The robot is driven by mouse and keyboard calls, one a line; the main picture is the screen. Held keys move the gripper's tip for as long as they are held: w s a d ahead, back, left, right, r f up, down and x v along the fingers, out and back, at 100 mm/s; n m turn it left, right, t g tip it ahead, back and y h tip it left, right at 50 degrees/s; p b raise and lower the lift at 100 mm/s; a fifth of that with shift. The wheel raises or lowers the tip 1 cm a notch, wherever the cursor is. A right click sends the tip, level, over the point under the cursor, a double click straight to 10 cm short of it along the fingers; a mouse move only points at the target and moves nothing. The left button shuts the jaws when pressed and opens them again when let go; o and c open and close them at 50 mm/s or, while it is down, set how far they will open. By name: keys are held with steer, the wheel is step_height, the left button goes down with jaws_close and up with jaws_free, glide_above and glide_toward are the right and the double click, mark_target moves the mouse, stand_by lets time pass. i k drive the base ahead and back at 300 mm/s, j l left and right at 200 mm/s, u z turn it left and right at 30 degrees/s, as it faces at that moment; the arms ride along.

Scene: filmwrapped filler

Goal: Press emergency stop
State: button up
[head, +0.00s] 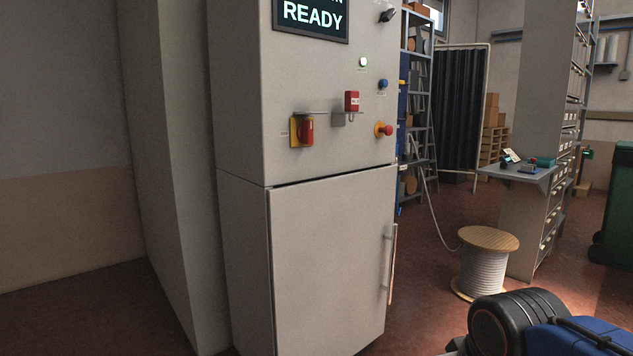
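A red mushroom-shaped button on a yellow base, the emergency stop (385,130), sits on the right side of the upper front of a tall grey control cabinet (240,120). It is seen at an angle, and I cannot tell whether it is pressed in. A red rotary switch on a yellow plate (303,131) is to its left. Between them hangs a small red tag or padlock (351,101) by a grey bracket. A blue button (383,84) and a lit white lamp (364,62) are above. The display (311,16) reads READY. My gripper is not in view.
The lower cabinet door (330,265) is shut, with a vertical handle (391,265) at right. A cable spool (486,262) stands on the floor to the right. A small shelf table (520,175) and a shelf rack are behind. Part of my own arm shows at bottom right.

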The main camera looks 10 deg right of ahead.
mark_target(388, 129)
steer(key=i, duration=0.2)
steer(key=i+l, duration=0.15)
steer(key=l, duration=0.3)
steer(key=i+l+u, duration=0.1)
steer(key=l, duration=0.35)
steer(key=i+l+u, duration=0.1)
steer(key=i+l, duration=0.15)
steer(key=l, duration=0.2)
steer(key=i+l, duration=0.15)
steer(key=l, duration=0.3)
steer(key=i+l+u, duration=0.1)
steer(key=l, duration=0.4)
steer(key=i+l, duration=0.15)
steer(key=l, duration=0.3)
steer(key=i+l+u, duration=0.15)
steer(key=l, duration=0.85)
steer(key=i+u, duration=0.05)
